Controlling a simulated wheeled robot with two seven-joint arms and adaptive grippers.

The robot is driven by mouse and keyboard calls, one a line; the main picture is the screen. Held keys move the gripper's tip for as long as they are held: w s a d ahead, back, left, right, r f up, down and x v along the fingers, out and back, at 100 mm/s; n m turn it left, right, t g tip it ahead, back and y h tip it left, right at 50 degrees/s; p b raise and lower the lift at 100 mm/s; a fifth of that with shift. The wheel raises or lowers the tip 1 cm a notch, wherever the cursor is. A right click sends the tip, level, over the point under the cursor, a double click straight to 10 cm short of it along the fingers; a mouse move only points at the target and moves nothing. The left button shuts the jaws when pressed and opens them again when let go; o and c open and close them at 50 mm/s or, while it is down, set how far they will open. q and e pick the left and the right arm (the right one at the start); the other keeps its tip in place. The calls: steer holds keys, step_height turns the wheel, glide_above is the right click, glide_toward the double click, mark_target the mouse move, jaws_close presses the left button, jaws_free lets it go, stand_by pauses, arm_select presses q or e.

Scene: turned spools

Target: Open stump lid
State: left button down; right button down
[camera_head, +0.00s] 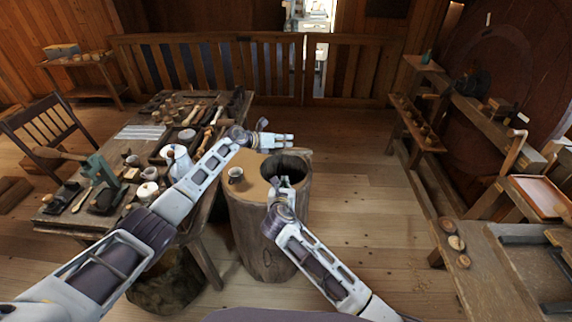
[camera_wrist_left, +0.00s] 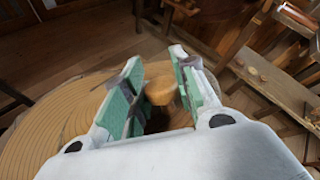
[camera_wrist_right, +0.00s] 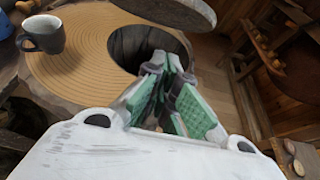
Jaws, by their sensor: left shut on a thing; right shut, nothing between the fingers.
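The stump (camera_head: 262,235) stands upright in the middle, with a dark round opening (camera_head: 285,165) in its top; the opening also shows in the right wrist view (camera_wrist_right: 135,45). The lid (camera_wrist_right: 172,10) is a round wooden disc, off the opening and raised above it at the top of the right wrist view. My left gripper (camera_head: 288,141) is over the far side of the stump, shut on the lid's rounded wooden knob (camera_wrist_left: 160,88). My right gripper (camera_head: 284,182) is shut and empty at the near edge of the opening; its fingers (camera_wrist_right: 160,75) hide part of the rim.
A dark mug (camera_wrist_right: 42,34) stands on the stump top left of the opening, also in the head view (camera_head: 236,174). A cluttered workbench (camera_head: 105,212) is on the left. Shelves and a bench (camera_head: 490,275) line the right. The floor (camera_head: 365,215) right of the stump is clear.

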stand_by(0.4)
steer(key=shift+x, duration=4.95)
steer(key=shift+w+r, duration=0.6)
steer(key=shift+r, duration=0.2)
steer(key=shift+w+r, duration=0.6)
steer(key=shift+r, duration=0.2)
steer(key=shift+r, duration=0.1)
arm_select(q)
steer(key=shift+f, duration=0.1)
arm_select(e)
steer(key=shift+w+r, duration=0.45)
steer(key=shift+r, duration=0.3)
arm_select(q)
steer(key=c, duration=1.2)
jaws_free()
steer(key=shift+f, duration=0.1)
steer(key=shift+c, duration=0.2)
steer(key=shift+o, duration=0.5)
steer(key=shift+s, duration=0.1)
